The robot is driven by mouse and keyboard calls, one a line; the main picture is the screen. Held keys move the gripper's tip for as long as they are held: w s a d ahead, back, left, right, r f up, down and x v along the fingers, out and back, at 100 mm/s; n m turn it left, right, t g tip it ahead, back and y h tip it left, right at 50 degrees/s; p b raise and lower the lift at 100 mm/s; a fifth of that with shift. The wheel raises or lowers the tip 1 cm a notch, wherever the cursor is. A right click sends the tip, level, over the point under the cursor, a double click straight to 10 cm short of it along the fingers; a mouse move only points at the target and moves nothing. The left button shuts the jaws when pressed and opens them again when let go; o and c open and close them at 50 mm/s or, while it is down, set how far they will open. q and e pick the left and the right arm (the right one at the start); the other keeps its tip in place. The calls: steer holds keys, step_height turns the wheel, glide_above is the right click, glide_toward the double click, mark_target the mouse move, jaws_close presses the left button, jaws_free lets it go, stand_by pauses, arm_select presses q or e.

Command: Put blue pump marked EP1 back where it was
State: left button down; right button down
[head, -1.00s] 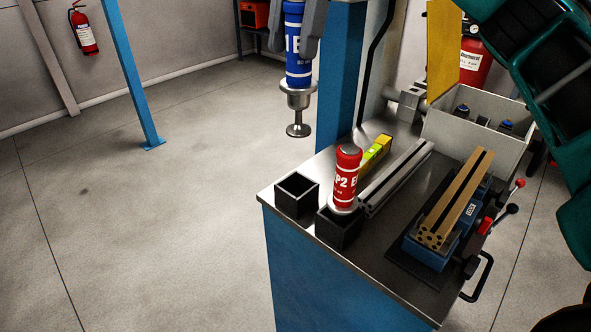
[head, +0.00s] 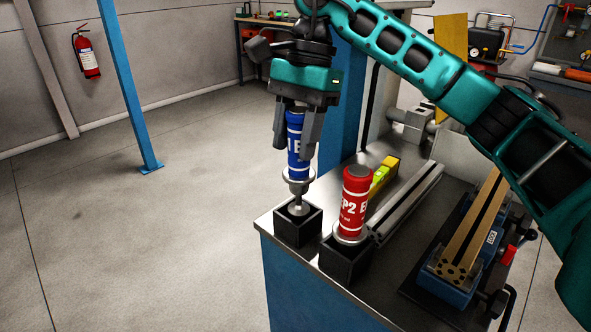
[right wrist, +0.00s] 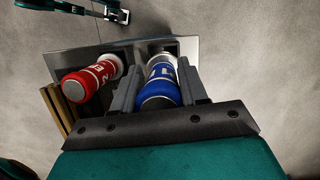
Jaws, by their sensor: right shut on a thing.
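The blue pump (head: 296,150) is upright between the fingers of my right gripper (head: 295,145), which is shut on it. Its narrow metal foot is at the mouth of the left black square holder (head: 297,230), with the wider metal collar above the rim. In the right wrist view the blue pump (right wrist: 161,85) sits between the two fingers, over its holder. The red pump marked EP2 (head: 354,200) stands in the neighbouring black holder (head: 345,262). An arm part, seemingly my left gripper (right wrist: 112,12), shows at the top of the right wrist view; its jaws are unclear.
The holders stand at the near corner of a steel-topped blue bench (head: 380,295). A yellow level (head: 383,175), a metal rail (head: 405,202) and a vise (head: 450,275) holding a tan profile lie to the right. Open floor is on the left.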

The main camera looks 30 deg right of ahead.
mark_target(294, 175)
step_height(294, 175, down, 4)
steer(key=shift+f, duration=0.25)
arm_select(q)
steer(key=shift+w+r, duration=0.15)
steer(key=shift+w, duration=0.2)
arm_select(e)
steer(key=shift+f, duration=0.3)
steer(key=shift+f+b, duration=0.65)
steer(key=shift+f, duration=0.05)
steer(key=c, duration=0.6)
jaws_free()
arm_select(q)
steer(key=shift+s+d+f, duration=0.15)
steer(key=shift+d+f, duration=0.05)
steer(key=shift+f, duration=0.25)
arm_select(e)
steer(key=shift+r, duration=0.1)
steer(key=shift+r, duration=0.25)
arm_select(q)
steer(key=shift+a+r+p, duration=0.25)
steer(key=shift+r+p, duration=0.25)
steer(key=shift+p, duration=0.2)
arm_select(e)
steer(key=v, duration=0.8)
steer(key=shift+a+r, duration=0.1)
steer(key=shift+a, duration=0.05)
